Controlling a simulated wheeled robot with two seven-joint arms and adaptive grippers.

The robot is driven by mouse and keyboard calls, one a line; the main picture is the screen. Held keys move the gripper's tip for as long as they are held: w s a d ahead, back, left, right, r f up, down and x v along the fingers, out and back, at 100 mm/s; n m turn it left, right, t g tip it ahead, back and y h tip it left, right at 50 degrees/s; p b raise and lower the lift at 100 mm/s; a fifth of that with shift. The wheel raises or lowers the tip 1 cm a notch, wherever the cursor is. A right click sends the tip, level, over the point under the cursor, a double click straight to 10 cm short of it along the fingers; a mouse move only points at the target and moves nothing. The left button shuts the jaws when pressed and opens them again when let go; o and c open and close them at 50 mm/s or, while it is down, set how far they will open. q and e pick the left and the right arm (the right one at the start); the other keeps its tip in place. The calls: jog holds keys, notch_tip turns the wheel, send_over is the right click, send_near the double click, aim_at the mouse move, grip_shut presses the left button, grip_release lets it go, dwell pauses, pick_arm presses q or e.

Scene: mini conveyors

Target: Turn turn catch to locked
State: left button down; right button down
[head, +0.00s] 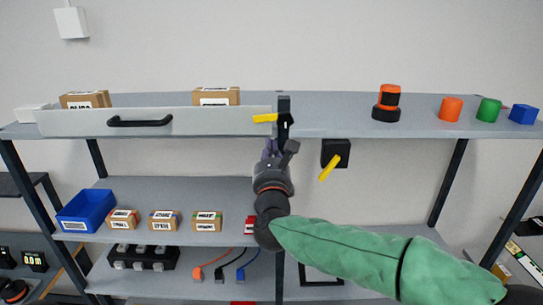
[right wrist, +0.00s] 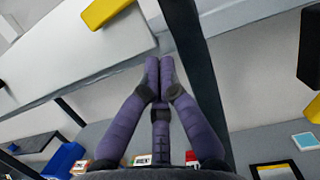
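A turn catch with a yellow lever (head: 265,118) sits on the black upright (head: 284,108) at the right end of a pale panel (head: 215,120). The lever lies about level, pointing left over the panel's end. In the right wrist view the yellow lever (right wrist: 105,12) is at the top, cut off by the frame edge. My right gripper (head: 271,148) is just below the catch, apart from the lever. In the right wrist view its purple fingertips (right wrist: 160,75) are together with nothing seen between them. My left gripper is not in view.
A black box (head: 335,150) with another yellow lever (head: 329,168), slanting down, hangs right of the catch. The panel has a black handle (head: 140,121). An orange-and-black stack (head: 388,102) and several coloured blocks stand on the top shelf at right. A blue bin (head: 86,210) is lower left.

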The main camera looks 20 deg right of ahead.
aim_at(267, 129)
jog(key=r, duration=0.2)
jog(key=r+p, duration=0.1)
jog(key=shift+s+a+r, duration=0.2)
jog(key=shift+a+r, duration=0.05)
jog(key=shift+r, duration=0.1)
jog(key=shift+w+f, duration=0.1)
jog(key=shift+w, duration=0.05)
jog(key=b, duration=0.2)
jog(key=r+m+b, duration=0.1)
jog(key=b, duration=0.1)
jog(key=shift+a+m+h+b, duration=0.25)
jog(key=shift+m+h+b, duration=0.05)
jog(key=shift+h+b, duration=0.1)
jog(key=shift+r+b, duration=0.1)
jog(key=shift+b, duration=0.35)
jog(key=shift+r+m, duration=0.15)
jog(key=shift+m, duration=0.15)
